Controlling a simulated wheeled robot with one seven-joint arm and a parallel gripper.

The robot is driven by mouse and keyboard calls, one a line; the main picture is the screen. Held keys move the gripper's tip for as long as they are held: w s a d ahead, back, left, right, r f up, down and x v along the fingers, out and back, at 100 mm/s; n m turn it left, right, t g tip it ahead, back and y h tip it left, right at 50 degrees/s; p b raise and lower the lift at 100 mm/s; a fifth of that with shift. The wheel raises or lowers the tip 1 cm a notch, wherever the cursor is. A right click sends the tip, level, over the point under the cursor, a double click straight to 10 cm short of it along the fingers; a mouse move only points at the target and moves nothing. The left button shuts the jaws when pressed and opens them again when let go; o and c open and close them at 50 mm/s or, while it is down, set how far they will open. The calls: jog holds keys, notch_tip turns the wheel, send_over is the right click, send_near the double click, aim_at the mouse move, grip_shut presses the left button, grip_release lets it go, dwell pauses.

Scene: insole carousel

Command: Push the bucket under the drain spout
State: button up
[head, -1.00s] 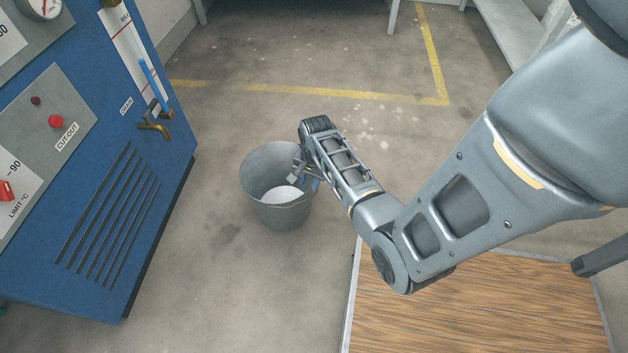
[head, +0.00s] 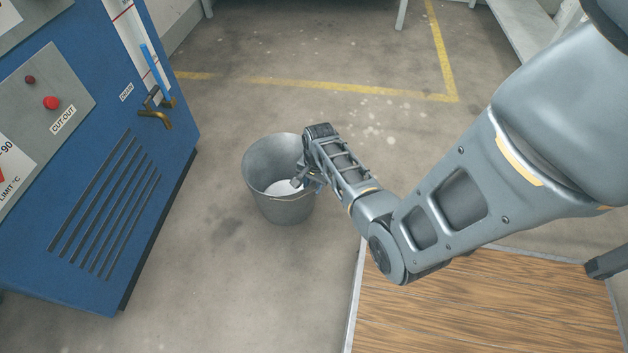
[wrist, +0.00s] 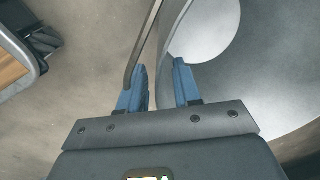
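The grey metal bucket (head: 283,209) stands upright on the floor in the head view, with a pale round patch in its bottom. The brass drain spout (head: 156,119) sticks out of the blue machine, left of the bucket; the bucket is clear of it to the right. My gripper (head: 307,182) is at the bucket's right rim. In the wrist view my gripper's blue fingers (wrist: 160,88) are apart, with the bucket's rim running between them and a thin bar, likely the handle, by the left finger. I cannot tell whether the fingers touch the wall.
The blue machine (head: 75,262) with its vents fills the left. A wooden-topped platform (head: 480,305) lies at the lower right under my arm. Floor between bucket and machine is clear. Yellow lines (head: 340,88) mark the floor behind.

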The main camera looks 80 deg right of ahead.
jog(key=shift+f, duration=0.5)
grip_shut()
dwell(1.2)
